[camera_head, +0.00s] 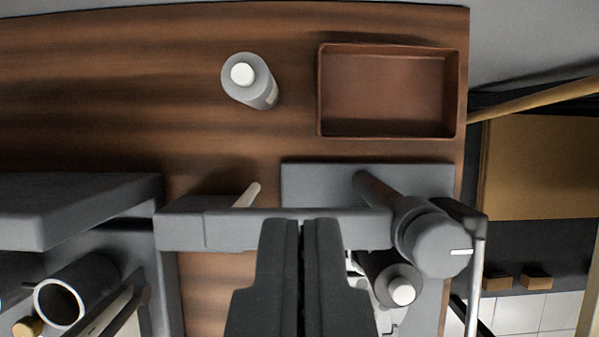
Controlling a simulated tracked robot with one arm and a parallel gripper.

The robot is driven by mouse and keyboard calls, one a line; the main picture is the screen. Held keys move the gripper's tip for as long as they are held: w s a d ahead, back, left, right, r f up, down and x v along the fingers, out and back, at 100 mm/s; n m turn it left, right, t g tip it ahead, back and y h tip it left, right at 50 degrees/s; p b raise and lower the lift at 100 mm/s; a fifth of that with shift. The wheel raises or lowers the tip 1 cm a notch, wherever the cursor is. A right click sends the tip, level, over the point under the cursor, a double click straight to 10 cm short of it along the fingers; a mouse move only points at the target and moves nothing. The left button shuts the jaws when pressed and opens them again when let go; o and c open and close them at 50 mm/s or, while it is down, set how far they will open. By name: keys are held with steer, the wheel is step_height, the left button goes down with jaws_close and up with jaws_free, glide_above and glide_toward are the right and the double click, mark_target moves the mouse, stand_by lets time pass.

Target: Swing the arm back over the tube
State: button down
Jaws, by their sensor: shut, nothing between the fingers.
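A dark grey tube (88,278) with a pale rim and an open end lies at the lower left, beside a grey block. My gripper (302,224) is at the bottom centre, its two dark fingers shut together with nothing between them. It is well to the right of the tube, apart from it. The fingers cover part of a grey horizontal bar and the surface below it.
A brown tray (391,134), apparently empty, sits at the upper right of the wooden table (120,110). A grey bottle with a white cap (250,80) stands left of it. A grey machine with a round head (438,245) is right of my gripper. A grey block (75,205) fills the left.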

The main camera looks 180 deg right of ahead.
mark_target(319, 209)
steer(key=p+x, duration=0.1)
steer(key=x, duration=1.1)
steer(key=shift+s+r, duration=0.15)
steer(key=shift+s, duration=1)
steer(key=shift+s+r, duration=0.1)
steer(key=shift+s, duration=1)
steer(key=shift+a, duration=0.15)
